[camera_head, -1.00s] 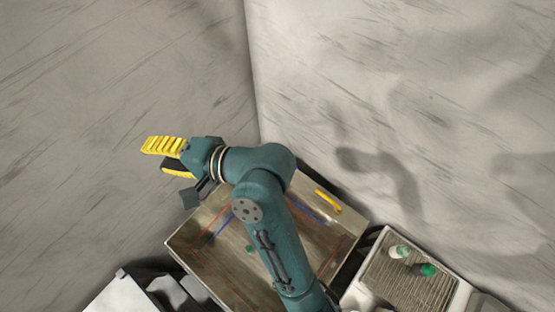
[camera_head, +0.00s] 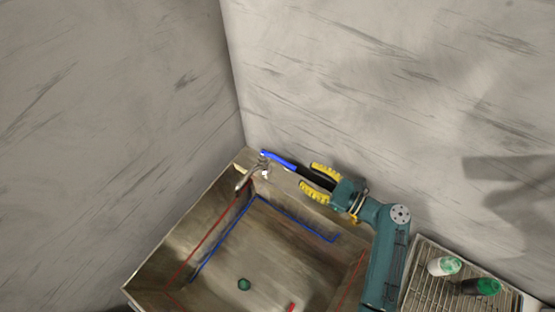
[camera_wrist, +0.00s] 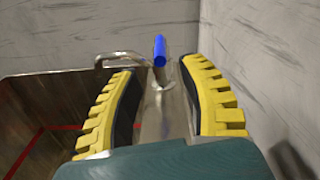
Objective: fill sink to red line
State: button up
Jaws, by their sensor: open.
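The metal sink (camera_head: 215,265) has a red line (camera_head: 203,243) around its inner walls and a blue line lower down. No water shows in it. A green round piece (camera_head: 244,284) lies on its floor. The faucet (camera_head: 245,181) stands at the far corner with a blue handle (camera_head: 278,160). My gripper (camera_head: 309,178) is open and empty over the back rim, right of the blue handle and pointing toward it. In the wrist view the blue handle (camera_wrist: 160,50) shows ahead between the yellow fingers (camera_wrist: 160,72), apart from them. The spout (camera_wrist: 120,58) curves left.
Stone walls meet behind the sink and stand close to my gripper. A dish rack (camera_head: 455,290) to the right holds a white bottle (camera_head: 444,266) and a green bottle (camera_head: 482,287). A small red thing (camera_head: 291,307) shows at the bottom edge of the head view.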

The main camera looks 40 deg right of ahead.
aim_at(273, 156)
jog(key=b+x, duration=0.1)
jog(key=x, duration=0.9)
jog(key=shift+w, duration=0.35)
jog(key=shift+c, duration=0.2)
grip_shut()
